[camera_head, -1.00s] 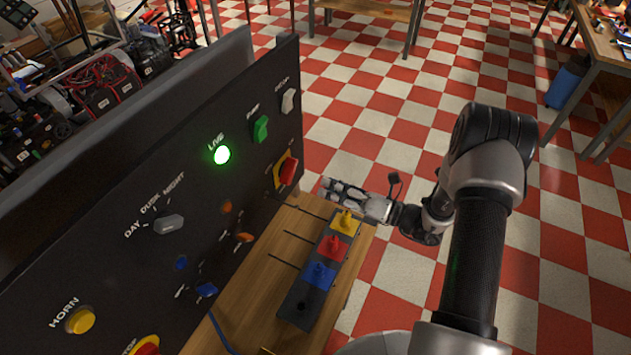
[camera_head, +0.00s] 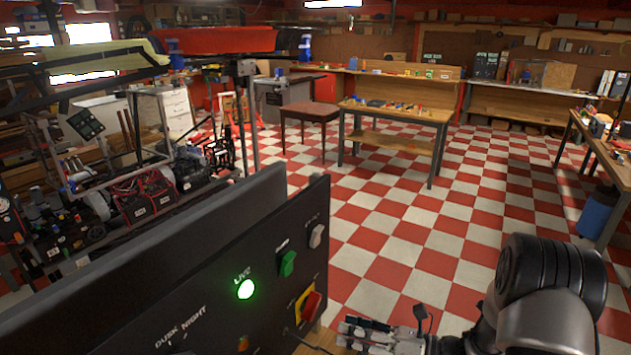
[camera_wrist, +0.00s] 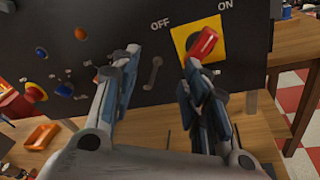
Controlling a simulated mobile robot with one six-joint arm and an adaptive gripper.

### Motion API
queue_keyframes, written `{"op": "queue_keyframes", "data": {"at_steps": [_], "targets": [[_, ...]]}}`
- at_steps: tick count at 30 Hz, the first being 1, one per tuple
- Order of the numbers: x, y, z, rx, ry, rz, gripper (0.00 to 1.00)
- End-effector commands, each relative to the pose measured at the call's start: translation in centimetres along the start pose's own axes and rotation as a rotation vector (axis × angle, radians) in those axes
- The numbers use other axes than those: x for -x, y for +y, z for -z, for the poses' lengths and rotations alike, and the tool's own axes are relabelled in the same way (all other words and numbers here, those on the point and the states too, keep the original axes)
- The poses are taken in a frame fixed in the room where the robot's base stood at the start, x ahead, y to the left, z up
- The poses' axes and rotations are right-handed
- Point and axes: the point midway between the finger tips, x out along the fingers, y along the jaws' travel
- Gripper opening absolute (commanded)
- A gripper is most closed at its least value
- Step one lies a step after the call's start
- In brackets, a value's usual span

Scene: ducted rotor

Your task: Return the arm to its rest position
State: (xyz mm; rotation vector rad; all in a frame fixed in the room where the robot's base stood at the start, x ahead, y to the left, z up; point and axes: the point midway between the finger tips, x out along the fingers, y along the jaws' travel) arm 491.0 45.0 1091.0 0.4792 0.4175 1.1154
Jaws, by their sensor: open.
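My gripper (camera_wrist: 157,85) is open in the wrist view, its two fingers apart with nothing between them. It faces the black control panel (camera_wrist: 110,28), and the right finger overlaps the lower edge of the red rotary switch (camera_wrist: 203,44) on its yellow plate; I cannot tell whether they touch. The switch handle is tilted between the OFF and ON labels. In the head view, part of my gripper (camera_head: 368,334) shows at the bottom edge, beside the panel (camera_head: 215,320). The green lamp (camera_head: 245,289) under LIVE is lit. The red switch (camera_head: 311,306) shows at the panel's right end.
A wooden bench top (camera_wrist: 285,45) lies below and beyond the panel, with an orange tray (camera_wrist: 42,134) at lower left. Checkered floor (camera_head: 400,235) is open behind the panel. A wooden table (camera_head: 395,110) stands at the back and a blue bin (camera_head: 597,214) at right.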

Motion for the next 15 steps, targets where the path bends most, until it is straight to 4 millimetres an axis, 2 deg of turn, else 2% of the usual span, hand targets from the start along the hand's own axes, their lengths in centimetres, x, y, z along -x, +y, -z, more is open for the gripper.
{"op": "queue_keyframes", "data": {"at_steps": [1,3,7,12,15], "targets": [[-0.7,2.4,-0.8,0.099,0.073,-0.040,0.42],[-1.1,5.5,-1.0,0.232,0.180,-0.095,0.42],[-1.1,10.8,-0.6,0.489,0.372,-0.197,0.42],[0.4,16.4,0.9,0.839,0.613,-0.328,0.42],[1.9,18.9,1.9,1.049,0.753,-0.404,0.42]]}}
